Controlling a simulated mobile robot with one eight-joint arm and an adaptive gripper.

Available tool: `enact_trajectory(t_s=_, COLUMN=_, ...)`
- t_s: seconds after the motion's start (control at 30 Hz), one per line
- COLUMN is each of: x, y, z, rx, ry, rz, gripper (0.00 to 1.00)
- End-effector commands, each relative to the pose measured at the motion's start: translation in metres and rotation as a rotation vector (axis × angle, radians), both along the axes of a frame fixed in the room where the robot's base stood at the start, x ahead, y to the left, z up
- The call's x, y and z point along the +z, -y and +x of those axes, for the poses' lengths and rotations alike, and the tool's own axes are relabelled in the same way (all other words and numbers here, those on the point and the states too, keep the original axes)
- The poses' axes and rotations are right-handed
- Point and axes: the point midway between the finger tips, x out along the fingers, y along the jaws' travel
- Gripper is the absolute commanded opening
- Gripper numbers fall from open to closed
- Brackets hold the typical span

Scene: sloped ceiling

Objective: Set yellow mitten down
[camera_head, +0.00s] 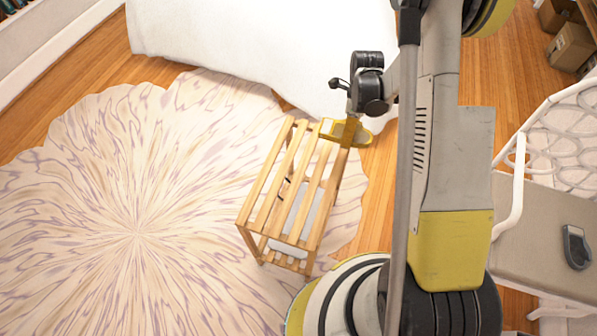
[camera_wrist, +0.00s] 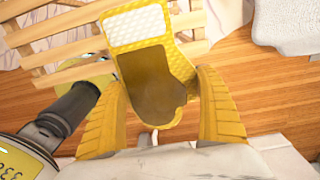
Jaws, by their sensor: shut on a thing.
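The yellow mitten (camera_wrist: 155,75) has a white cuff patch and a brown palm in the wrist view. It lies between the two yellow fingers of my gripper (camera_wrist: 168,105), which is shut on it. In the head view the mitten (camera_head: 333,128) shows small at the far right end of a slatted wooden rack (camera_head: 262,212), with my gripper (camera_head: 350,130) beside it. The rack's slats also show behind the mitten in the wrist view (camera_wrist: 60,50). I cannot tell whether the mitten touches the slats.
A pale round rug (camera_head: 110,190) lies under and left of the rack. A white-draped bed (camera_head: 250,45) stands behind. At right are a beige-seated chair (camera_head: 535,225) with a dark device (camera_head: 576,247) on it, and cardboard boxes (camera_head: 571,46). The rack's slatted top looks mostly clear.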

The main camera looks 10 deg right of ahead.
Motion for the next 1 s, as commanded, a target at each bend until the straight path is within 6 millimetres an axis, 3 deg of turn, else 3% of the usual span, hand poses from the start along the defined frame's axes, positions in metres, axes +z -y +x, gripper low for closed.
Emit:
enact_trajectory(t_s=0.17, x=-0.017, y=-0.018, z=0.007, rx=-0.028, ry=-0.001, rz=0.001, gripper=0.53)
enact_trajectory(t_s=0.4, x=-0.054, y=-0.074, z=0.027, rx=-0.027, ry=-0.001, rz=0.0, gripper=0.53)
enact_trajectory(t_s=0.53, x=-0.067, y=-0.096, z=0.035, rx=-0.027, ry=-0.001, rz=0.0, gripper=0.53)
enact_trajectory(t_s=0.77, x=-0.077, y=-0.109, z=0.039, rx=-0.03, ry=-0.001, rz=0.0, gripper=0.53)
enact_trajectory(t_s=1.0, x=-0.112, y=-0.108, z=0.039, rx=-0.03, ry=-0.001, rz=0.0, gripper=0.53)
